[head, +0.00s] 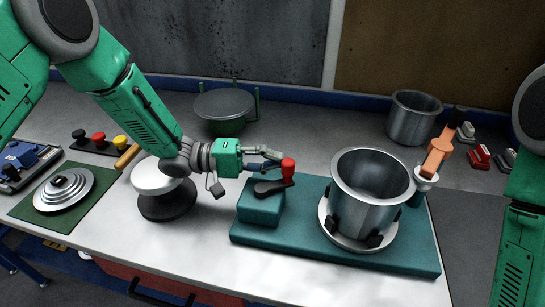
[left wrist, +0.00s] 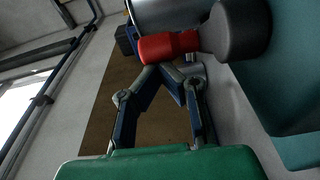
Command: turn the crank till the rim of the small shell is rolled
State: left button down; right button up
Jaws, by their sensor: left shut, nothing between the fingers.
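A steel shell (head: 371,187) with an open top stands upright in a white round chuck (head: 335,236) with black jaws on a teal base. Left of it on the same base is a teal box (head: 260,208) with a dark crank arm (head: 270,187) and red knob (head: 288,168). My left gripper (head: 279,163) is at the knob's left side. In the left wrist view its fingertips (left wrist: 166,70) come together beside the red knob (left wrist: 168,47) with nothing between them; I cannot tell whether they touch it. My right gripper is out of view.
An orange-handled roller (head: 437,157) stands at the shell's right. Another steel pot (head: 413,117) is behind. A green round stand (head: 223,106), white-topped stool-like piece (head: 160,178) and stepped discs (head: 63,190) lie left. The front bench strip is clear.

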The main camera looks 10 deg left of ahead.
pick_arm(q)
jog(key=s+a, duration=0.1)
jog(key=a, duration=1.1)
jog(key=shift+s, duration=0.25)
jog(key=shift+f, duration=0.1)
jog(key=shift+d, duration=0.1)
